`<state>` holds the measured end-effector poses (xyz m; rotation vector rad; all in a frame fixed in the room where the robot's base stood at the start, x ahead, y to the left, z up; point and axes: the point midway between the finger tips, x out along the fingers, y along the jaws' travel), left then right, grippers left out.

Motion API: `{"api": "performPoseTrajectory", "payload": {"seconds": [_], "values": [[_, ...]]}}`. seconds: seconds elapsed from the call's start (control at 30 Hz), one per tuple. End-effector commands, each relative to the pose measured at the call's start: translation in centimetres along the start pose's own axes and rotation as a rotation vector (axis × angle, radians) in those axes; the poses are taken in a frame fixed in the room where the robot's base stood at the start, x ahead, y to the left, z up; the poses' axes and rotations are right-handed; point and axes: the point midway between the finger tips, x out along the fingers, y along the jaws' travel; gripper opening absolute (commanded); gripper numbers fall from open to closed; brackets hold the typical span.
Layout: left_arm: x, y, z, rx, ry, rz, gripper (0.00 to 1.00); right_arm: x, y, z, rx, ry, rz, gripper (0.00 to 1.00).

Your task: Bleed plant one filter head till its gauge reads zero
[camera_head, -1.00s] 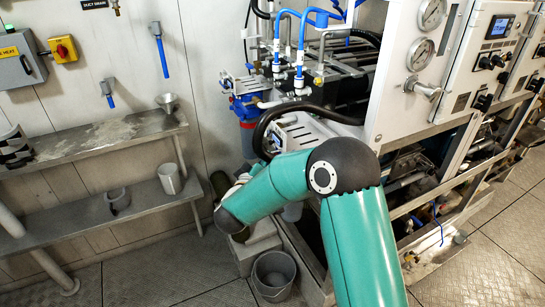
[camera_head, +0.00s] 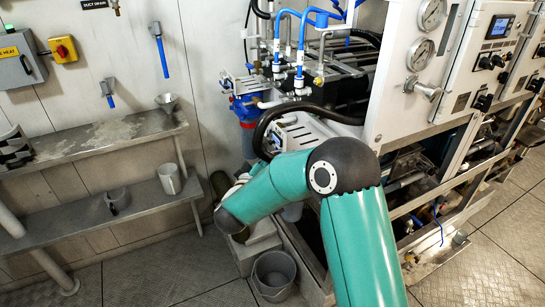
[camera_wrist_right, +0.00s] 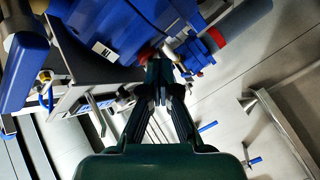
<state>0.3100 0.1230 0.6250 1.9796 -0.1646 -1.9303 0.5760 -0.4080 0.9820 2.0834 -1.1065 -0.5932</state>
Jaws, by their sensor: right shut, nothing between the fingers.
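A blue filter housing (camera_head: 246,108) stands behind the machine frame, left of the black hoses. In the right wrist view a large blue body (camera_wrist_right: 125,30) with a white label fills the top, close beyond my right gripper (camera_wrist_right: 160,82). The fingers are together and empty, pointing at small fittings under the blue body. A red ring (camera_wrist_right: 217,37) and a small brass-coloured fitting (camera_wrist_right: 198,72) lie just right of the fingertips. I cannot tell whether they touch. Two round gauges (camera_head: 432,12) (camera_head: 421,54) sit on the white panel; their readings are too small. My left gripper is not in view.
A wall shelf (camera_head: 95,140) holds a funnel (camera_head: 167,102); a lower shelf (camera_head: 65,222) holds a metal cup (camera_head: 169,178). Black hoses (camera_head: 300,115) loop near my right arm. Floor at lower left is clear.

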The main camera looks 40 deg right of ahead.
Motion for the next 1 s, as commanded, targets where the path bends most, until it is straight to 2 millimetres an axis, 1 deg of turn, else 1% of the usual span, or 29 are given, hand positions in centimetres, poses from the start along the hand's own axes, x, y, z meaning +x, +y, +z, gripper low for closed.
{"api": "performPoseTrajectory", "payload": {"seconds": [0.5, 0.83, 1.0], "values": [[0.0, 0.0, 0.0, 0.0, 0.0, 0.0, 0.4, 0.0, 0.0, 0.0, 0.0, -0.001, 0.001, 0.0], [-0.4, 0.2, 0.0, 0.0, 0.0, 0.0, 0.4, -1.1, -0.8, -0.8, 0.0, 0.0, -0.001, 0.0], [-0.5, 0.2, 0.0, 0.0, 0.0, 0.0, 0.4, -1.3, -0.9, -0.9, 0.0, -0.001, 0.001, 0.0]]}}
